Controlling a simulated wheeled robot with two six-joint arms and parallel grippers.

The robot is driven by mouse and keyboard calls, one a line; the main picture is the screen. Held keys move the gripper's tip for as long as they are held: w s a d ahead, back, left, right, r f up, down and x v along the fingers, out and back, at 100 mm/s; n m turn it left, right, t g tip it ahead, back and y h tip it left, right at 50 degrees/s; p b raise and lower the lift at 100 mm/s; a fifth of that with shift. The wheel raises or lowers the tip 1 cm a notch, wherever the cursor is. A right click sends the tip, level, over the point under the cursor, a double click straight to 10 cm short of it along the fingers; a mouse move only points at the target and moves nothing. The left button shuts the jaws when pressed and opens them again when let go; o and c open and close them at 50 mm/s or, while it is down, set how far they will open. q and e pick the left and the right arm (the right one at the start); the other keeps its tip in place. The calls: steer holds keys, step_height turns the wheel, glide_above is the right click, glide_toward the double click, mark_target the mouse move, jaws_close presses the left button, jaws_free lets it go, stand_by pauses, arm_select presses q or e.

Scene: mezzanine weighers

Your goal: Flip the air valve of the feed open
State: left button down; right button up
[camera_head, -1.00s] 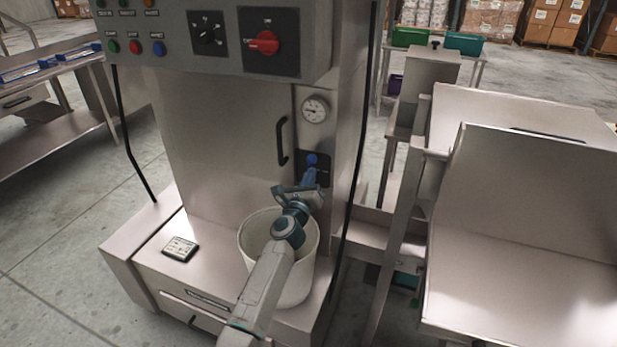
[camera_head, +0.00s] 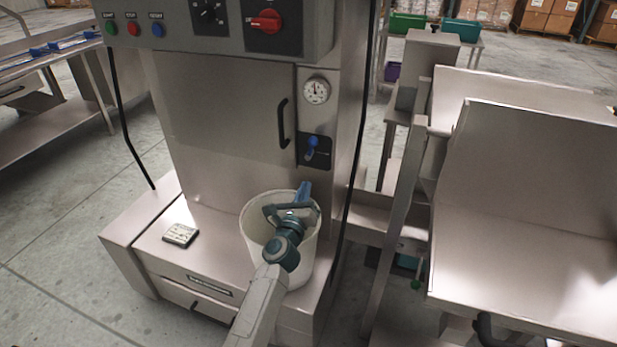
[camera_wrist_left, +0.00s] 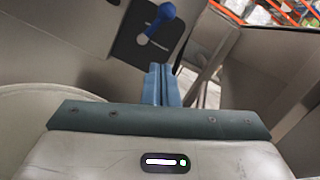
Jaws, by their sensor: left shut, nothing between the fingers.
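The air valve is a blue lever (camera_head: 312,147) on a dark plate, on the steel front of the machine below a round gauge (camera_head: 316,90). In the head view the lever stands close to upright, its rounder end up and its lower end slightly left. The gauge needle points near the top. In the left wrist view the lever (camera_wrist_left: 159,22) shows clear ahead of my fingers. My left gripper (camera_head: 304,188) is shut and empty, below the valve and apart from it, over the rim of a white bucket. Its blue fingers also show in the wrist view (camera_wrist_left: 162,84). My right gripper is out of view.
The white bucket (camera_head: 252,225) stands on the machine's steel base under my left arm. A vertical door handle (camera_head: 283,123) is left of the valve. A black cable runs down to its right. A red rotary switch (camera_head: 265,22) sits above. A small device (camera_head: 180,235) lies on the base.

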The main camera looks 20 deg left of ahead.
arm_select(q)
steer(key=s, duration=0.2)
steer(key=shift+s+f, duration=0.25)
steer(key=shift+s, duration=0.05)
